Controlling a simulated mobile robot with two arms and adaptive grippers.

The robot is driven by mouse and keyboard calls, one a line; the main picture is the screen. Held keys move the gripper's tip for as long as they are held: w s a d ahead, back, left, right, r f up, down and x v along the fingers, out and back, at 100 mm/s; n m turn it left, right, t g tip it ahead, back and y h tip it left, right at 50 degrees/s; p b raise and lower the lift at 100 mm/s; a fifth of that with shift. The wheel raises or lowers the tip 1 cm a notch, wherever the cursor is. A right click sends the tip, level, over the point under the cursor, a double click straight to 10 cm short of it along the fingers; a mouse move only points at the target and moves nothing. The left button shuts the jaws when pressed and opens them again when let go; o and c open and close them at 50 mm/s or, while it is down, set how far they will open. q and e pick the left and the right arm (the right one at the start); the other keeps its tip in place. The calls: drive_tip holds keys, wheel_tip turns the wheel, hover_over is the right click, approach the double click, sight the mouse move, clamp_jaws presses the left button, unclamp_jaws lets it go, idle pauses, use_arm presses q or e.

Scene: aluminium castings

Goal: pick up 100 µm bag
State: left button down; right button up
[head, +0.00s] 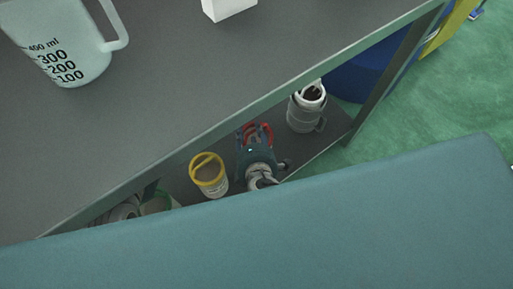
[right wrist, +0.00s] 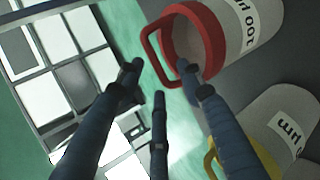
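The 100 µm bag (right wrist: 245,25) is a pale grey, cup-like filter bag with a red rim and a red loop handle. In the right wrist view it lies at upper right, its label partly cut off. My right gripper (right wrist: 160,78) is open, its fingers spread around the handle side. One fingertip overlaps the handle near the rim; I cannot tell whether it touches. In the head view my right gripper (head: 255,138) is down at the lower shelf, with the red rim (head: 267,131) partly hidden behind its fingers. My left gripper is not in view.
A yellow-rimmed bag (head: 208,176) stands left of my right gripper. A white container (head: 306,108) stands to the right on the shelf. The table top (head: 150,110) overhangs the shelf and carries a measuring jug (head: 65,45). A blue drum (head: 365,75) stands behind.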

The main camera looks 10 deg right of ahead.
drive_tip(key=shift+w, duration=0.1)
clamp_jaws()
idle(0.5)
